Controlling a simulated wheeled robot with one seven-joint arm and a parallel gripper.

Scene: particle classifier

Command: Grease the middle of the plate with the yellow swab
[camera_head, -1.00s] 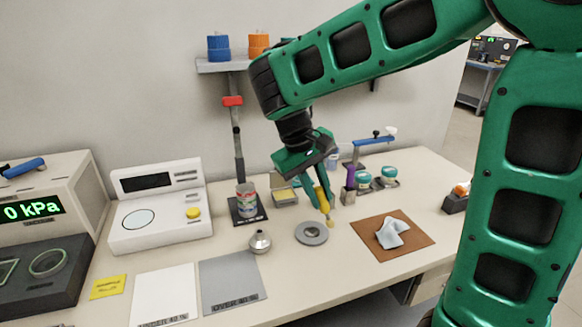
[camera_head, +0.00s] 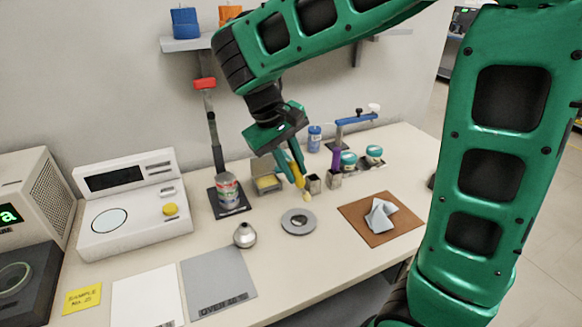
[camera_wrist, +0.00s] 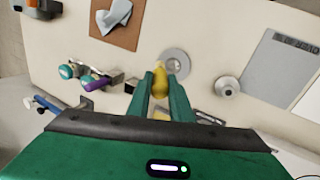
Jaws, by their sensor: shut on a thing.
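My gripper (camera_head: 287,170) is shut on the yellow swab (camera_head: 299,176), whose pale tip points down. The swab is held above the table, behind and close to the round grey plate (camera_head: 290,221).
A small metal funnel-like piece (camera_head: 245,235) stands left of the plate. A brown mat (camera_head: 352,222) with a grey cloth (camera_head: 380,214) lies to the right.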

